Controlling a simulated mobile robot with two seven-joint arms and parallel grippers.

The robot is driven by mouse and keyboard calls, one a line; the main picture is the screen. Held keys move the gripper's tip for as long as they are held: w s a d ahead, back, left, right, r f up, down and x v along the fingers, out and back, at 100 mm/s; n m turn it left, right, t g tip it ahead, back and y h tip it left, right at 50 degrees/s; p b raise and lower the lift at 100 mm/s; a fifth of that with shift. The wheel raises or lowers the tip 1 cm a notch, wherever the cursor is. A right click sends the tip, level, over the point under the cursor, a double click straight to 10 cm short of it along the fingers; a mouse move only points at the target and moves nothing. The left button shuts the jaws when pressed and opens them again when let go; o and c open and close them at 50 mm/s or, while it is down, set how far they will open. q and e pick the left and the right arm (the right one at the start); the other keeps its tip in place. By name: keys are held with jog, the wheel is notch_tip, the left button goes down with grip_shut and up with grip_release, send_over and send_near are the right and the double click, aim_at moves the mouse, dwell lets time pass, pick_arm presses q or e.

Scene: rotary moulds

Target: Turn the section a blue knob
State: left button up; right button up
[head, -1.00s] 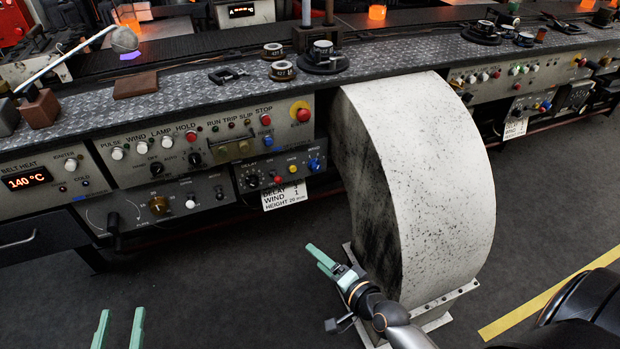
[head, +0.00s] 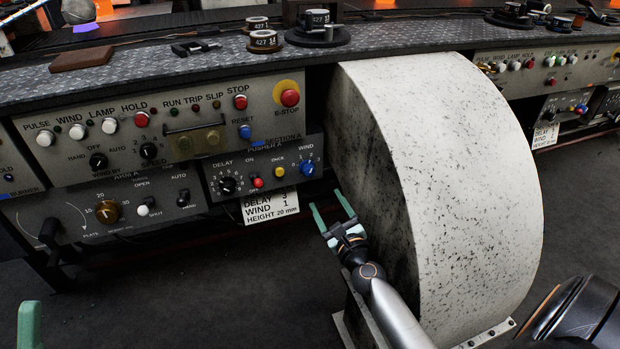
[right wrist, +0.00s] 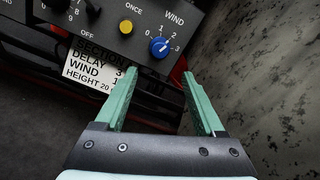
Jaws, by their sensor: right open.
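The blue knob (head: 307,168) sits under the WIND label at the right end of the section A pusher panel (head: 262,183). It has a scale marked 0 to 3 around it. In the right wrist view the blue knob (right wrist: 159,47) lies just beyond the fingertips, between their lines. My right gripper (head: 326,199) is open and empty, below and slightly right of the knob, apart from it. In the right wrist view the right gripper (right wrist: 160,74) shows both green fingers spread. Of my left gripper, only a green finger (head: 28,325) shows at the lower left edge.
A large pale speckled curved housing (head: 455,180) stands close to the right of my right gripper. A card (head: 270,207) reading DELAY 3, WIND 1 hangs under the panel. A yellow button (head: 278,171) and a red button (head: 258,183) sit left of the knob.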

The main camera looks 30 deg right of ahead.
aim_at(310, 173)
jog(key=b+x, duration=0.1)
jog(key=x, duration=0.8)
jog(key=shift+w+b, duration=0.35)
jog(key=shift+w, duration=0.1)
jog(key=shift+x, duration=0.85)
jog(key=shift+c, duration=0.4)
grip_shut()
